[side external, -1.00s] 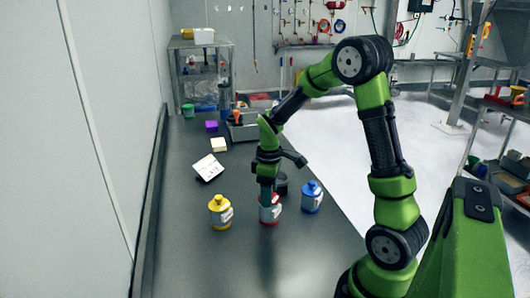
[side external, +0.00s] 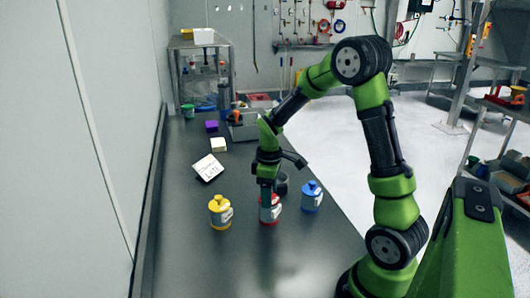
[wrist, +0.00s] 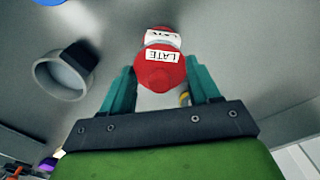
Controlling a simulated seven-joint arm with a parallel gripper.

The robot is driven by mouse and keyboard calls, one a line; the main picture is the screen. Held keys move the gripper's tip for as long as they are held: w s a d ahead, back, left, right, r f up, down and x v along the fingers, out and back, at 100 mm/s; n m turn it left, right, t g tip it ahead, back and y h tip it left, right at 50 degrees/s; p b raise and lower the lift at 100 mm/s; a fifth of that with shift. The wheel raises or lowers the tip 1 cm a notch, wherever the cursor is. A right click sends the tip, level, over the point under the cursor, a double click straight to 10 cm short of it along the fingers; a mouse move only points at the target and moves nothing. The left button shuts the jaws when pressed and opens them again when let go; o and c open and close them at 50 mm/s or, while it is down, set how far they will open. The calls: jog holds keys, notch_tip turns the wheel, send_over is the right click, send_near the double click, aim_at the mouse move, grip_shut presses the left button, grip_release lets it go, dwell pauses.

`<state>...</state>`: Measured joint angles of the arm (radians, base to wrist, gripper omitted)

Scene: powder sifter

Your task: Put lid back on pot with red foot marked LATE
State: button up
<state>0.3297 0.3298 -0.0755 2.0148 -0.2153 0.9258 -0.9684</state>
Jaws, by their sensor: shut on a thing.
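The pot with the red foot (side external: 270,216) stands upright on the bench between the yellow and blue pots. My gripper (side external: 266,194) points down over the pot. In the wrist view its teal fingers (wrist: 160,68) flank the red lid, shut on it. The fingers partly hide the lid in the side view, and I cannot tell whether it is fully seated.
A yellow pot (side external: 220,212) stands left and a blue pot (side external: 312,198) right, both lidded. A white sign (side external: 208,168) lies farther back. The front bench is clear.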

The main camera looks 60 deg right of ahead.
jog(key=o, duration=1.3)
jog(key=shift+c, duration=0.2)
jog(key=shift+r, duration=0.15)
jog(key=shift+r, duration=3.35)
grip_shut()
jog(key=shift+f, duration=0.15)
